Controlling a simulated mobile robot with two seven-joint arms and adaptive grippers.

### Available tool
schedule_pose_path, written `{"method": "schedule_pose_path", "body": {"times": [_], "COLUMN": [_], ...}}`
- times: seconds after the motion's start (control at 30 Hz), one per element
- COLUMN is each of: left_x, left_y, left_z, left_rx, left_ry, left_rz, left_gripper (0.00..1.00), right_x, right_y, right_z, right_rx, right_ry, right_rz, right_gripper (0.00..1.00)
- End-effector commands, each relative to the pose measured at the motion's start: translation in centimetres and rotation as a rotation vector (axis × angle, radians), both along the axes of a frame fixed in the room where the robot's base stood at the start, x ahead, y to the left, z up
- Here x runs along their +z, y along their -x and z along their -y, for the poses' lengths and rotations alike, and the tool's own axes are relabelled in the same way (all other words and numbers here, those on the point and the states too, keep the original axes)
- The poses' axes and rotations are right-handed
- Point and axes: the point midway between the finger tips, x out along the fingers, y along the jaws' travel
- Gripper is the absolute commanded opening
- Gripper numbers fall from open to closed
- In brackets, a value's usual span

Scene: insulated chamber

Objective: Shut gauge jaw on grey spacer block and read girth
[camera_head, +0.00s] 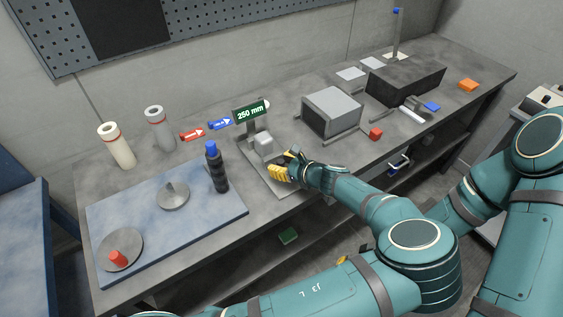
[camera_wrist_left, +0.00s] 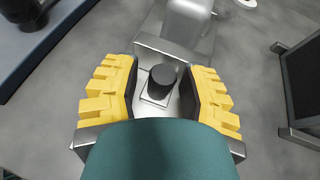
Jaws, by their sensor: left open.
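The gauge stands mid-table with a green display (camera_head: 251,112) that reads 250 mm. The grey spacer block (camera_head: 263,142) sits on the gauge in front of the display. A grey block, probably the same one, shows at the top of the left wrist view (camera_wrist_left: 188,18). My left gripper (camera_head: 289,168) is at the front end of the gauge. In the left wrist view its yellow fingers (camera_wrist_left: 167,95) are open on either side of a black round knob (camera_wrist_left: 162,77) on the gauge's jaw slide. Gaps show between knob and fingers.
A blue mat (camera_head: 115,226) with round weights lies to the left, and a dark bottle (camera_head: 216,170) stands close left of the gauge. A grey box (camera_head: 332,111) and a small red cube (camera_head: 375,134) are to the right. The table's front edge runs below my left wrist.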

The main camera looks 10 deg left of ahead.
Motion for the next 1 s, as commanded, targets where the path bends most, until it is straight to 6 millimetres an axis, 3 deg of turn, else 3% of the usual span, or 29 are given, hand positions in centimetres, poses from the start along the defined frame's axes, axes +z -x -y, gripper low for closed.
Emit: {"method": "schedule_pose_path", "body": {"times": [0.37,0.8,1.0], "left_x": [0.9,8.3,9.9], "left_y": [-0.1,-0.1,0.0], "left_z": [0.0,0.0,0.0], "left_rx": [-0.001,0.0,-0.001], "left_ry": [0.0,0.004,0.001], "left_rz": [0.004,0.004,0.002], "left_gripper": [0.4,0.4,0.4], "right_x": [0.0,0.0,0.0], "right_y": [0.0,0.0,0.0], "right_z": [0.0,0.0,0.0], "right_rx": [0.0,0.0,0.0], "right_ry": [0.0,0.0,0.0], "right_rz": [0.0,0.0,0.0], "right_gripper": [0.0,0.0,0.0]}}
